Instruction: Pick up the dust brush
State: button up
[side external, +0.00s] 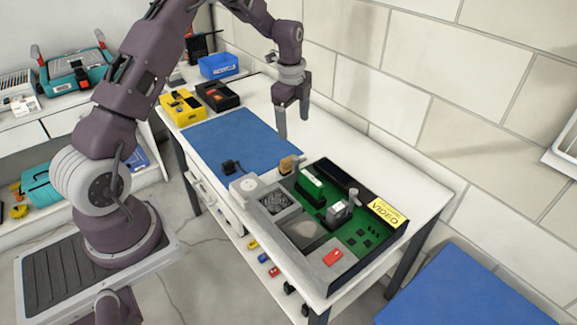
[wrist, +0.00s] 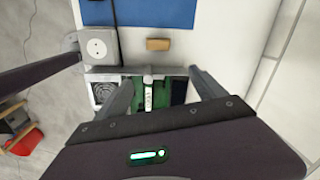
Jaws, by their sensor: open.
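A small tan block (side external: 288,165), which looks like the dust brush, rests on the white bench beside the circuit-board case; its bristles cannot be made out. It also shows in the wrist view (wrist: 157,44), beyond the fingertips. My gripper (side external: 293,122) is open and empty, pointing down above the bench, behind and above the block in the side view. In the wrist view my gripper's two fingers (wrist: 163,78) are spread apart, with part of the case visible between them.
The open case holds a green circuit board (side external: 372,225) with upright parts. A blue mat (side external: 235,140) covers the bench beyond the block. A yellow box (side external: 182,108), a black box (side external: 217,96) and a blue bin (side external: 219,65) stand at the far end. A brick wall borders the bench.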

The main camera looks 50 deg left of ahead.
aim_at(288, 158)
jog(key=a+f+m, duration=0.1)
jog(key=f, duration=0.2)
jog(key=a+f+m, duration=0.1)
jog(key=f, duration=0.3)
jog(key=a+f+m+g, duration=0.1)
jog(key=a+f, duration=0.1)
jog(key=f, duration=0.2)
jog(key=shift+w+f, duration=0.2)
jog(key=f, duration=0.7)
jog(key=shift+w+d, duration=0.25)
jog(key=shift+d, duration=0.05)
jog(key=c, duration=1.4)
